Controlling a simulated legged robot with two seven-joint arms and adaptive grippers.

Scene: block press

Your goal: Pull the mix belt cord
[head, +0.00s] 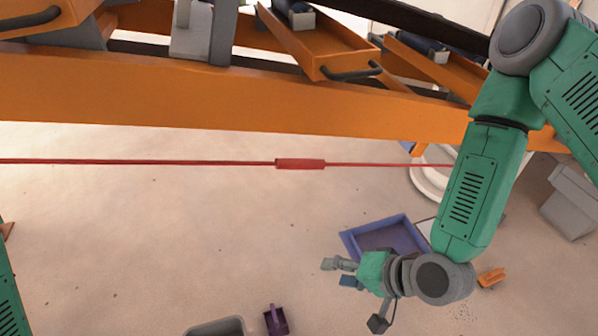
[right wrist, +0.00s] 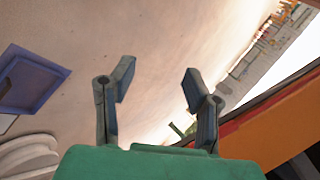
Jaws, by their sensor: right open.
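The red cord (head: 140,162) runs straight across the head view below the orange beam, from the left edge to behind my right arm. A thicker red grip sleeve (head: 300,164) sits on it near the middle. My right gripper (head: 338,270) is below and to the right of the sleeve in the picture, apart from the cord. In the right wrist view its two fingers (right wrist: 158,84) are spread with nothing between them. I cannot make out the cord clearly there. Only a piece of my left arm shows at the left edge; its gripper is out of view.
The orange beam (head: 200,95) crosses above the cord, with orange trays (head: 310,42) over it. A blue tray (head: 348,238) lies on the floor by my right gripper. A purple object (head: 276,320) and a grey bin (head: 215,327) are at the bottom. Floor below the cord is mostly clear.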

